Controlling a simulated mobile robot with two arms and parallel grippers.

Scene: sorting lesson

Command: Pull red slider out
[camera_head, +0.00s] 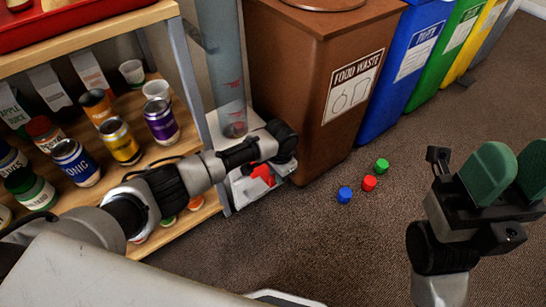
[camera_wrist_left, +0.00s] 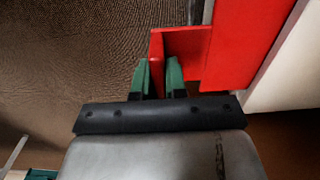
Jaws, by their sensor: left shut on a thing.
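The red slider (camera_head: 262,174) shows at the white base of a tall clear tube (camera_head: 222,65), partly hidden by my left arm. In the left wrist view the red slider (camera_wrist_left: 240,50) is a flat red piece with an upright tab. My left gripper (camera_wrist_left: 158,76) has its green fingers on both sides of that tab, shut on it. In the head view the left fingers are hidden behind my wrist. My right gripper (camera_head: 513,180) is at the right, its green fingers apart with nothing between them.
A brown food waste bin (camera_head: 290,80) stands beside the tube, with more bins behind. A wooden shelf (camera_head: 110,150) with cans and cups is at the left.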

